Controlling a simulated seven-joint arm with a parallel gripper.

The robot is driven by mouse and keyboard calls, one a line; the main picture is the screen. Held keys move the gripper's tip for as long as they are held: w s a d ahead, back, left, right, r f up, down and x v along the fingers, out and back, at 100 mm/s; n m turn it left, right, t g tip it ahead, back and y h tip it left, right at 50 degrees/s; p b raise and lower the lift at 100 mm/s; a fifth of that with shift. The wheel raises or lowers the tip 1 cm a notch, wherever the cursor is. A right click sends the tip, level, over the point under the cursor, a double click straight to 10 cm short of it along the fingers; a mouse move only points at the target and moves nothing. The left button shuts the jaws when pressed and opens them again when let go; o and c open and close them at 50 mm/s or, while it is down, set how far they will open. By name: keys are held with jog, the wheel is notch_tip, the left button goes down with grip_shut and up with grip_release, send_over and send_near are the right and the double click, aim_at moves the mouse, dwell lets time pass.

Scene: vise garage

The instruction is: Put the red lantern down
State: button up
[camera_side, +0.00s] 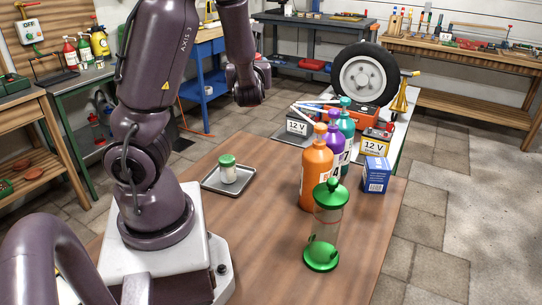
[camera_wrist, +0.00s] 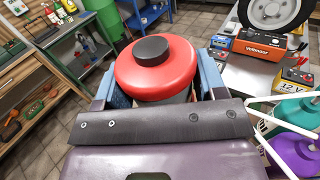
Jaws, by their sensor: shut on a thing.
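The red lantern (camera_wrist: 150,75) shows in the wrist view as a round red top with a black knob, seen from above. My gripper (camera_wrist: 165,88) is shut on it, with a blue finger pad on each side. The lantern's lower part is hidden beneath its top. In the side view my wrist (camera_side: 248,82) is raised beyond the far left part of the wooden table (camera_side: 265,190). The fingers and lantern cannot be made out clearly there.
On the table stand a green lantern (camera_side: 325,228), an orange bottle (camera_side: 316,172), purple and teal bottles behind it, and a blue box (camera_side: 375,175). A metal tray (camera_side: 210,184) holds a green-lidded jar (camera_side: 228,172). The table's middle is clear. Batteries and a wheel (camera_side: 362,78) stand behind.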

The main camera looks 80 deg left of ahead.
notch_tip(320, 180, down, 11)
jog(key=shift+w+a+f, duration=1.45)
jog(key=shift+a+f, duration=0.4)
jog(key=shift+f, duration=0.3)
jog(key=shift+w+a+f, duration=1.4)
jog(key=shift+a+f, duration=0.5)
jog(key=shift+f, duration=0.25)
jog(key=shift+w+a+f, duration=1.45)
jog(key=shift+a+f, duration=0.4)
jog(key=shift+f, duration=0.3)
jog(key=shift+f, duration=0.2)
jog(key=o, duration=1.1)
jog(key=shift+r, duration=0.1)
